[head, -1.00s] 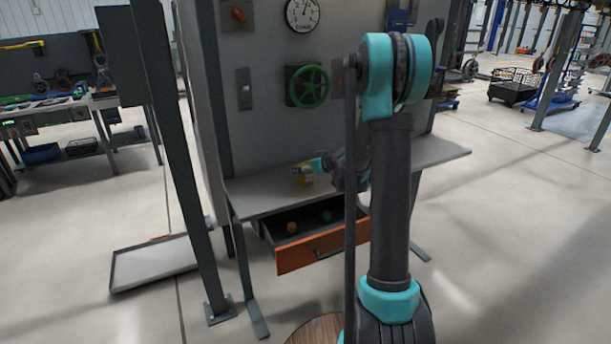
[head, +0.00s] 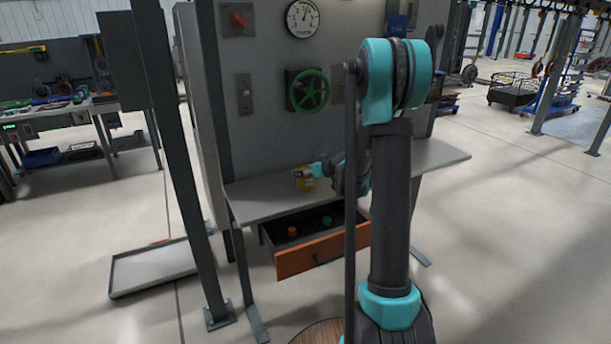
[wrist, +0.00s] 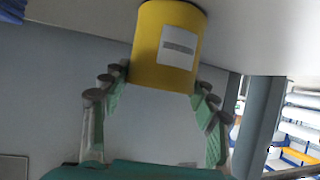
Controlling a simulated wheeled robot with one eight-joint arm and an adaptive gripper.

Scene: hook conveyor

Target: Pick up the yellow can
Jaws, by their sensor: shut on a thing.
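The yellow can (wrist: 168,52) with a white label fills the upper middle of the wrist view. In the head view the yellow can (head: 304,184) is small, at the left part of the grey shelf (head: 262,198). My gripper (wrist: 163,88) has its fingers on both sides of the can near one end, shut on it. In the head view my gripper (head: 309,174) partly covers the can. I cannot tell whether the can touches the shelf or is slightly above it.
An open drawer with an orange front (head: 322,255) hangs below the shelf and holds an orange item (head: 292,232) and a teal item (head: 326,221). A panel with a green wheel (head: 308,91) and a gauge (head: 302,18) stands behind. A grey post (head: 180,150) rises at left.

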